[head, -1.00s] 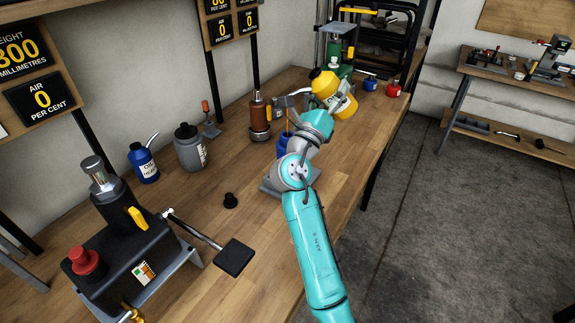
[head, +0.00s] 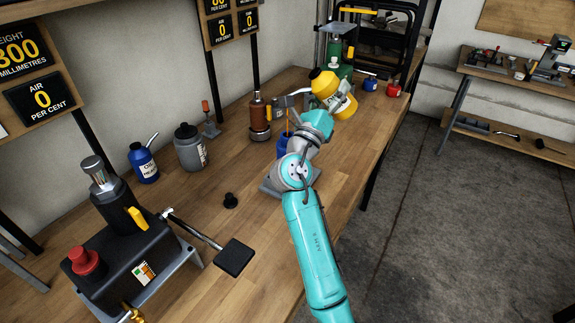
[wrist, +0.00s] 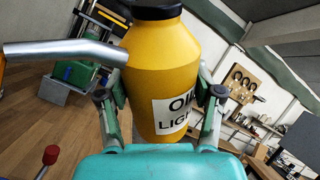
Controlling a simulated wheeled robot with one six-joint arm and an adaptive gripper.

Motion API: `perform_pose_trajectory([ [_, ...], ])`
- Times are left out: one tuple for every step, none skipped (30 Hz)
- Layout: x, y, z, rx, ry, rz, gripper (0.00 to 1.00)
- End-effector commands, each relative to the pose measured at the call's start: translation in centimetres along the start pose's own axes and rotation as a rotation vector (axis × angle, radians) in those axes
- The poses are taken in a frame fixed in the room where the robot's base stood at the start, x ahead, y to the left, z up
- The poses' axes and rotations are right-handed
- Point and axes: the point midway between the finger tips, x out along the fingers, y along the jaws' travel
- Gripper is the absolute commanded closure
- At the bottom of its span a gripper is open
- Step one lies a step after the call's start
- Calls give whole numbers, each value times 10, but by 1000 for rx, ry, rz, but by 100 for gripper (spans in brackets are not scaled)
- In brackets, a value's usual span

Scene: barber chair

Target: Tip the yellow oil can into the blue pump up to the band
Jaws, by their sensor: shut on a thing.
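The yellow oil can (head: 340,104) is held by my gripper (head: 335,112) above the bench, tilted with its black cap up and to the left. In the wrist view the yellow can (wrist: 165,70) sits between my two fingers (wrist: 165,105). Its grey spout (wrist: 65,50) points left, and its label is partly readable. The blue pump (head: 283,146) stands on a grey base behind my arm, which hides much of it. The band and any oil flow cannot be made out.
On the bench stand a blue oil can (head: 144,163), a grey bottle (head: 190,148), a brown pump (head: 260,118) and a black pump (head: 125,225) with a lever. A small black plug (head: 231,201) lies in the open middle. A red can (head: 394,88) stands behind.

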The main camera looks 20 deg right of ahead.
Motion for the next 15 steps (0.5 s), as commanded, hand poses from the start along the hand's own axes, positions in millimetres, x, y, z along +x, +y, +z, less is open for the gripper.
perform_pose_trajectory([
  [0, 0, 0, 1, -1, -1, 97],
  [0, 0, 0, 1, -1, -1, 97],
  [0, 0, 0, 1, -1, -1, 97],
  [0, 0, 0, 1, -1, -1, 97],
  [0, 0, 0, 0, -1, -1, 97],
  [0, 0, 0, 0, -1, -1, 97],
  [0, 0, 0, 0, -1, -1, 97],
  [0, 0, 0, 0, -1, -1, 97],
  [0, 0, 0, 0, -1, -1, 97],
  [0, 0, 0, 0, -1, -1, 97],
  [0, 0, 0, 0, -1, -1, 97],
  [0, 0, 0, -3, -4, -1, 97],
  [0, 0, 0, -11, -10, -1, 97],
  [0, 0, 0, -23, -18, -1, 97],
  [0, -1, 1, -43, -34, -2, 97],
])
